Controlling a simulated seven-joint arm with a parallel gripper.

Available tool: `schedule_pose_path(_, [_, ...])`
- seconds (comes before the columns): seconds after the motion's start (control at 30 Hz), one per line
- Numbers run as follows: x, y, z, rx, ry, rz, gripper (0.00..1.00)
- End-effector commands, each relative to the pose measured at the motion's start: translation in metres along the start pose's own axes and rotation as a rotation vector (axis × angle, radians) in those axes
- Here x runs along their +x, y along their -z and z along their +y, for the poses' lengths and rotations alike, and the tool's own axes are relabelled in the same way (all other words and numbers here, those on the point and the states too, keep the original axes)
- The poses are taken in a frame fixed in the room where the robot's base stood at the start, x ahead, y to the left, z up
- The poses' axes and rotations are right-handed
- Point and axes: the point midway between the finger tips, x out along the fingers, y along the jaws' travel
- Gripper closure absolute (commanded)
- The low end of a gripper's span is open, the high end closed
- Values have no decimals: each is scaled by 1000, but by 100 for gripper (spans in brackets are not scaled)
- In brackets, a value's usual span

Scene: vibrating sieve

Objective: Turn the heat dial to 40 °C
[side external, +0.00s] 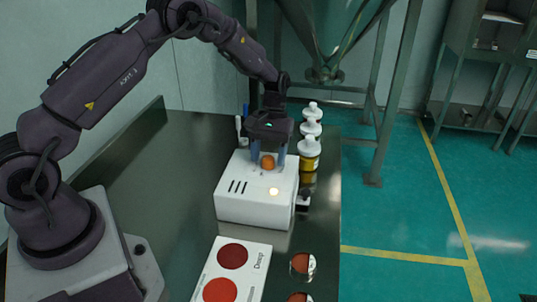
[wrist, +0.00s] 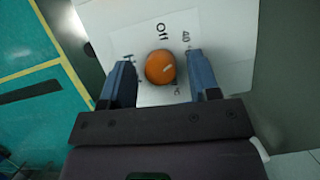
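The heat dial is an orange round knob (side external: 268,162) on top of a white box (side external: 250,208). In the wrist view the dial (wrist: 160,67) carries a short pale mark on its right half. Printed labels surround it: "Off" above, one reading about "40" at upper right, others at left and lower right partly hidden or too small to read. My gripper (side external: 268,152) points down over the box. Its two blue fingers are open, one on each side of the dial, with visible gaps in the wrist view (wrist: 160,58). Finger height against the knob is hard to tell.
Several white-capped bottles (side external: 309,150) stand right of the box, close to my gripper. A white card with red discs (side external: 255,250) lies in front, with small round dishes (side external: 302,266) beside it. The dark table (side external: 165,190) is clear left of the box.

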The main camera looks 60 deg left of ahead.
Motion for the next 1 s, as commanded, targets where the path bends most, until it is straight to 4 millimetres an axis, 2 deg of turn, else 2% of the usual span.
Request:
schedule_pose_path(0.2, [-1,0,0,0,0,-1,44])
schedule_pose_path(0.33, [-12,0,0,0,-1,2,44])
schedule_pose_path(0.8, [-108,1,0,-1,-1,4,44])
schedule_pose_path(1.0, [-127,0,0,-1,0,0,44])
